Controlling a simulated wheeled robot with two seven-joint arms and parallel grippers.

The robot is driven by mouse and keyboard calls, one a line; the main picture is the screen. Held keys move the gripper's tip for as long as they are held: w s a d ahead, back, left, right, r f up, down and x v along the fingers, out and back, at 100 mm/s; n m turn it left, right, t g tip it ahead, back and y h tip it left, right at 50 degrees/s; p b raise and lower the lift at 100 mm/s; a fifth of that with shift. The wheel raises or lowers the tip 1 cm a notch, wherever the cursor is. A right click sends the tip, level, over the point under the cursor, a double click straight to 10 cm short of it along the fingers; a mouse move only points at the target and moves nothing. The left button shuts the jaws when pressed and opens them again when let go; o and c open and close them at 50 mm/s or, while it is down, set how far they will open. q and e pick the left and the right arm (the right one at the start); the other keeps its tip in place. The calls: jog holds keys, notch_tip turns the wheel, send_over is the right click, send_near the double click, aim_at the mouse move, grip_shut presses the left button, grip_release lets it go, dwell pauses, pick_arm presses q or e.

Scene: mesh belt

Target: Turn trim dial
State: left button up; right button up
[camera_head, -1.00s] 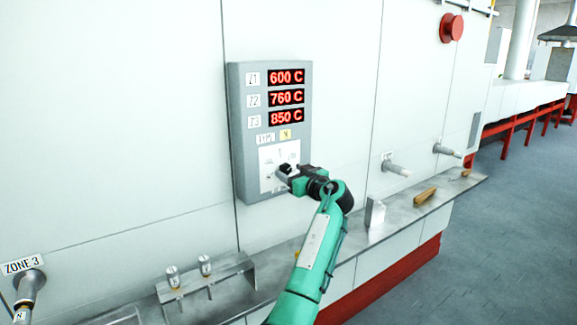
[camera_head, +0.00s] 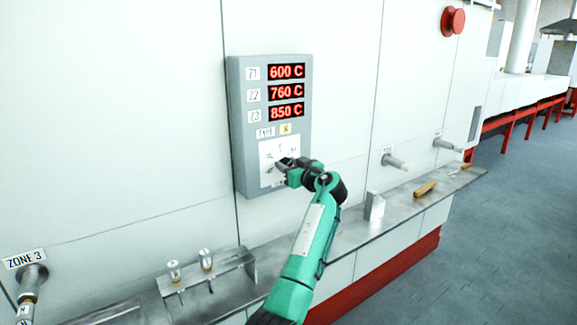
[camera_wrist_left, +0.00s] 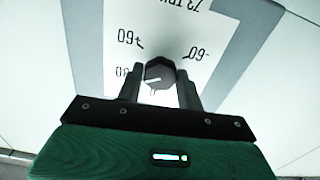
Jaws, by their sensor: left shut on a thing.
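The trim dial (camera_wrist_left: 159,72) is a small dark faceted knob on a white plate with printed marks, seen upside down in the left wrist view. A short pale line shows on its face. The plate (camera_head: 267,149) is on the lower part of the grey wall panel (camera_head: 238,130). My left gripper (camera_head: 282,163) reaches the plate from the lower right. Its two fingers (camera_wrist_left: 159,85) stand on either side of the knob and are shut on it. In the head view the gripper hides most of the knob. My right gripper is not in view.
A metal ledge (camera_head: 350,240) runs below, with a small rack (camera_head: 215,283) and a wooden-looking block (camera_head: 425,188). Pipe stubs (camera_head: 395,162) stick out of the wall at right.

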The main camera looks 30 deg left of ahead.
pick_arm(q)
jog(key=shift+m, duration=0.4)
jog(key=shift+f+m+b, duration=0.1)
jog(key=shift+m+b, duration=0.4)
jog(key=shift+m, duration=0.1)
jog(key=m, duration=0.2)
jog(key=shift+m+b, duration=0.3)
jog(key=m, duration=0.3)
jog(key=shift+w+m, duration=0.1)
jog(key=shift+m, duration=0.2)
jog(key=shift+m+p, duration=0.65)
jog(key=shift+m, duration=1.05)
jog(key=o, duration=1)
jog(key=shift+d, duration=0.1)
